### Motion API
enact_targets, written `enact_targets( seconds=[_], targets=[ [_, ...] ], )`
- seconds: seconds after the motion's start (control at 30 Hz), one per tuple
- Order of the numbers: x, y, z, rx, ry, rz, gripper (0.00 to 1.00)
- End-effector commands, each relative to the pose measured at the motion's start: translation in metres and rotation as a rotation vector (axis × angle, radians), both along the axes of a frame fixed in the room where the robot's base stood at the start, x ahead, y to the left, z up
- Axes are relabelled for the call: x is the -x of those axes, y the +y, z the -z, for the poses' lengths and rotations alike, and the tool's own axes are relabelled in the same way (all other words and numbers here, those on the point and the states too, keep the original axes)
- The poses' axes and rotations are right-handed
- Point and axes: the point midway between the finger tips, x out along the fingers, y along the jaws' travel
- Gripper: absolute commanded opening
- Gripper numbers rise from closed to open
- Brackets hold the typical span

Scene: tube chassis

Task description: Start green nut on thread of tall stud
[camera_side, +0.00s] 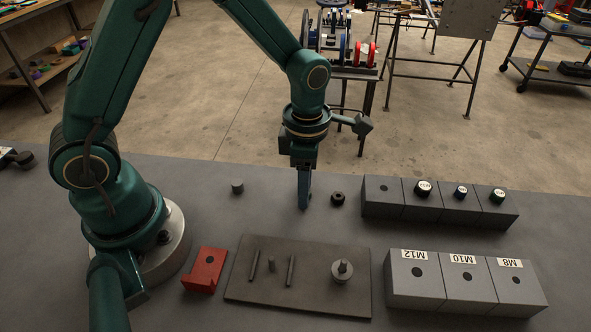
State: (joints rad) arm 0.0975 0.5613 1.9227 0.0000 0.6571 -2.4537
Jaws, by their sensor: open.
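No nut shows plainly as green. A small dark nut-like piece (338,199) lies on the table just right of my gripper (304,203). A short grey-green cylinder (237,187) stands on the table to the left of my gripper. The brown plate (325,292) in front carries a slim left stud (254,265), a short middle stud (271,265) and a slim right stud (291,271). The left and right studs look close in height, so I cannot tell which is tallest. My gripper is open, points down behind the plate, and holds nothing visible; its finger gap is edge-on.
A round flanged piece with a post (342,271) sits on the plate's right. A red bracket (205,270) lies left of it. Dark blocks with labelled caps (383,198) stand back right; grey blocks marked M12, M10, M8 (413,290) stand front right. The table's back middle is mostly clear.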

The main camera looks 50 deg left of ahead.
Motion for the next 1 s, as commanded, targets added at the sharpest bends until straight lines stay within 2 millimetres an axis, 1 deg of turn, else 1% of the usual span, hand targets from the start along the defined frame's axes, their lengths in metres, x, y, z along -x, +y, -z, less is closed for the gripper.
enact_targets(
  seconds=[0.2,0.23,0.27,0.3,0.33,0.57,0.9,1.0],
  targets=[
    [0.0,0.0,0.0,0.0,0.0,0.0,0.44],
    [0.0,0.0,0.0,0.0,0.0,0.0,0.37],
    [0.0,0.0,0.0,0.0,0.0,0.0,0.25],
    [0.0,0.0,0.0,0.0,0.0,0.0,0.1],
    [0.0,0.0,0.0,0.0,0.0,0.0,0.0],
    [0.0,0.0,-0.001,0.0,0.0,0.0,0.0],
    [0.0,0.0,-0.019,0.0,-0.001,0.0,0.0],
    [0.0,0.0,-0.02,0.0,0.0,0.0,0.0]
  ],
)
